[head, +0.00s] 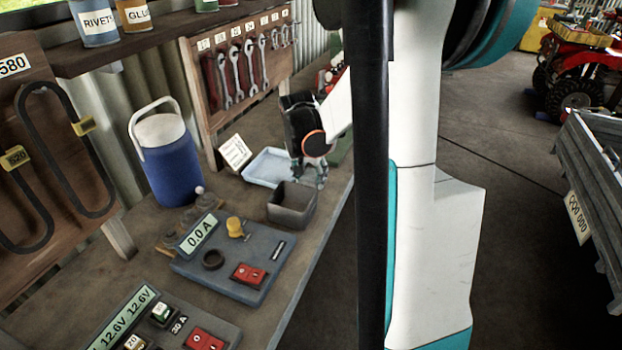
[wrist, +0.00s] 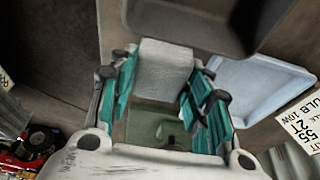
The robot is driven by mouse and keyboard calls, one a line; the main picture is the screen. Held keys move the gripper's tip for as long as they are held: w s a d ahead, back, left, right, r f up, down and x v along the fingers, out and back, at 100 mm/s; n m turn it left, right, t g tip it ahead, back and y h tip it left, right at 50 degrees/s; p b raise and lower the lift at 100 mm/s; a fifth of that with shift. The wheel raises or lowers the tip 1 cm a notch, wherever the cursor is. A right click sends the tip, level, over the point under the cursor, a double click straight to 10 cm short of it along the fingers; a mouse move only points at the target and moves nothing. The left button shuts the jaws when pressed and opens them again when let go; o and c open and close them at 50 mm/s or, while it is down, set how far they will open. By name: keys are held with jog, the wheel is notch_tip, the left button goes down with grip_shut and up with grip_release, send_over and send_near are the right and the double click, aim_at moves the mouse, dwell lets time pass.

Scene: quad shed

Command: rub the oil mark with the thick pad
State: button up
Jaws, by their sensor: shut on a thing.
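My gripper (head: 318,176) is low over the far part of the bench, between the light blue tray and the bench's right edge. In the wrist view its teal fingers (wrist: 163,78) are shut on a thick pale grey block, which looks like the thick pad (wrist: 163,62). In the head view the pad cannot be made out clearly at the fingertips. I cannot tell whether the pad touches the bench top. I cannot make out the oil mark in either view; the gripper or the pad may hide it.
The light blue tray (head: 250,174) lies just left of the gripper, and a dark grey bin (head: 292,213) stands nearer. A green thing (head: 342,150) is behind the gripper. A blue jug (head: 170,168), a price card (head: 235,151) and a meter box (head: 225,275) are also on the bench.

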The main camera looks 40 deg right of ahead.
aim_at(313, 173)
jog(key=shift+r+p, duration=1.25)
jog(key=shift+r, duration=0.75)
